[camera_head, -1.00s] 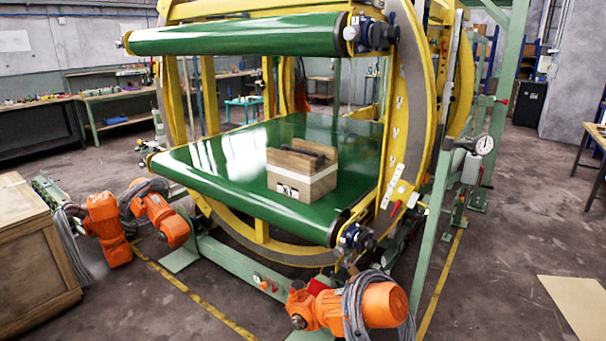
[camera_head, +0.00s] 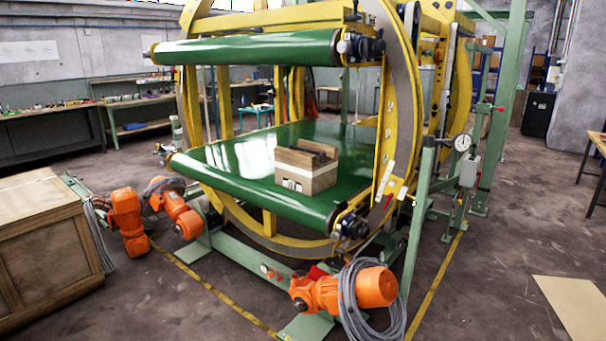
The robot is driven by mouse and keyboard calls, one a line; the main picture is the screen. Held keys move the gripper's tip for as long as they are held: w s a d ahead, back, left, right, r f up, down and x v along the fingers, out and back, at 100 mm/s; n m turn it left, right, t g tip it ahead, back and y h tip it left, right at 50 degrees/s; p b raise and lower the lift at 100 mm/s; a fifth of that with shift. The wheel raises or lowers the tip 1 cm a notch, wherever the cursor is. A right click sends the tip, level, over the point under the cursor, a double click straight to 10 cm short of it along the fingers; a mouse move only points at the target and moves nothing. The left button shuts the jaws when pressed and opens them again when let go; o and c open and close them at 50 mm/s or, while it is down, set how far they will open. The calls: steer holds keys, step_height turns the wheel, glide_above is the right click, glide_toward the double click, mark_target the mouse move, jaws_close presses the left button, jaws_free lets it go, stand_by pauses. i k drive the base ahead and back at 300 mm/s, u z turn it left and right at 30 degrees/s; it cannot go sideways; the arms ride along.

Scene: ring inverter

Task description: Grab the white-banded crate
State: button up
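The white-banded crate (camera_head: 306,170) is a small wooden box with a white band around it. It sits upright on the lower green belt (camera_head: 245,160) of the yellow ring inverter, near the belt's front right edge. Dark bars lie across its top. My gripper is not in the head view, so its state and its distance from the crate do not show.
The yellow ring (camera_head: 400,110) and the upper green roller belt (camera_head: 250,48) frame the crate. Orange motors (camera_head: 340,290) stick out low in front. A large wooden crate (camera_head: 45,245) stands at left. Floor at the right is mostly open.

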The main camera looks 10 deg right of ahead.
mark_target(311, 169)
steer(key=u, duration=0.5)
steer(key=i, duration=0.6)
steer(key=u, duration=0.7)
steer(key=i, duration=2.2)
steer(key=z, duration=0.9)
steer(key=i, duration=0.55)
steer(key=z, duration=0.4)
